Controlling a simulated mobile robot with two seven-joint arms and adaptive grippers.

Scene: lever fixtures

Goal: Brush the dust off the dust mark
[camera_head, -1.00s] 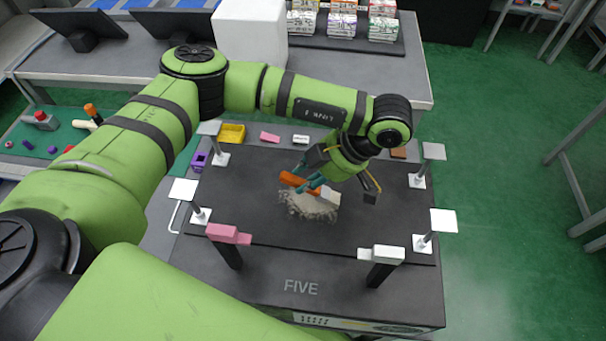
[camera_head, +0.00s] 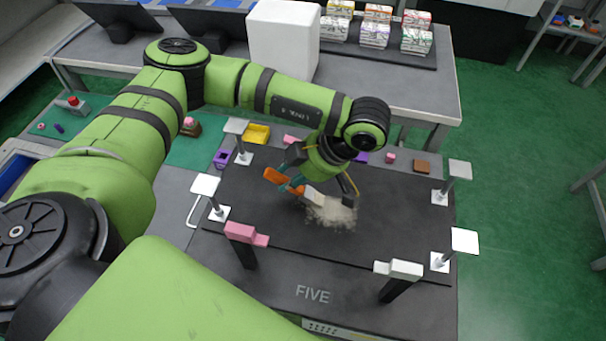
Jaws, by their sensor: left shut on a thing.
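A beige, grainy dust mark (camera_head: 333,214) lies on the dark table top (camera_head: 400,225), near its middle. My left gripper (camera_head: 297,188) is shut on a brush with an orange handle (camera_head: 277,177) and a pale head (camera_head: 313,195). The brush is tilted, with its head at the upper left edge of the dust mark. I cannot tell whether the bristles touch the dust. My right gripper is not in view.
White-topped posts (camera_head: 205,185) stand at the table's corners. A pink lever (camera_head: 246,234) and a white lever (camera_head: 398,269) stand at the front edge. A yellow bin (camera_head: 256,133) and small blocks lie behind.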

